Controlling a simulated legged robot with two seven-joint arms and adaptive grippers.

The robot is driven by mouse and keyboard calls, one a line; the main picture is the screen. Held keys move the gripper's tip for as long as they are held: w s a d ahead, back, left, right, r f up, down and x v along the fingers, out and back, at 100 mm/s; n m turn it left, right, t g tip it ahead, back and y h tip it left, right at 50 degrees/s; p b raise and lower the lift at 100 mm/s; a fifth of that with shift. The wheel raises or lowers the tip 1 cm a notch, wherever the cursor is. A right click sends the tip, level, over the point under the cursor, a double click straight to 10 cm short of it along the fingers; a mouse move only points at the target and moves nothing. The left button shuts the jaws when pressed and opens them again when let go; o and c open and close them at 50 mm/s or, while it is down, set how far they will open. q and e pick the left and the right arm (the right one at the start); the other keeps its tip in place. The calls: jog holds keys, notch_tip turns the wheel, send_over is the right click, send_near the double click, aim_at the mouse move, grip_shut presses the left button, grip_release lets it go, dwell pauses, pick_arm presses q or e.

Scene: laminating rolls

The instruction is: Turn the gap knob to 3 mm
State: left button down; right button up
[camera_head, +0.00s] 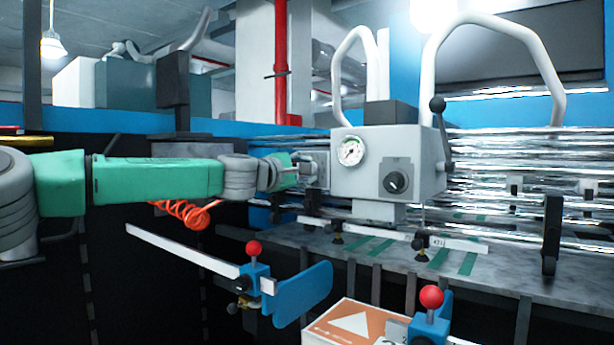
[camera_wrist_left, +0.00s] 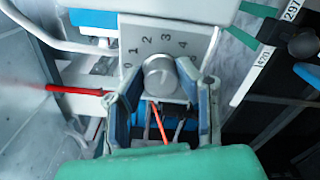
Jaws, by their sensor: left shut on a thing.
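My left gripper (camera_wrist_left: 161,88) is shut on the knob, with one finger on each side. I cannot read clearly which number the knob points to. In the head view my left gripper (camera_head: 297,168) reaches the left side of the grey machine box (camera_head: 368,146). The knob is hidden there by the gripper. My right gripper is in neither view.
A pressure gauge (camera_head: 351,151) and a black front knob (camera_head: 396,182) sit on the box. A black ball lever (camera_head: 438,106) rises at its right. Shiny rolls (camera_head: 520,150) lie behind. Blue clamps with red balls (camera_head: 254,248) stand in front. An orange coiled hose (camera_head: 185,213) hangs below my arm.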

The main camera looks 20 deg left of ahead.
pick_arm(q)
jog(key=shift+w+a+n, duration=0.1)
jog(key=shift+a+n, duration=0.2)
jog(key=shift+n, duration=0.6)
jog(key=c, duration=1.2)
grip_release()
jog(key=shift+d+f, duration=0.1)
jog(key=shift+f, duration=0.05)
jog(key=shift+w, duration=0.2)
jog(key=v, duration=1.2)
jog(key=shift+f, duration=0.1)
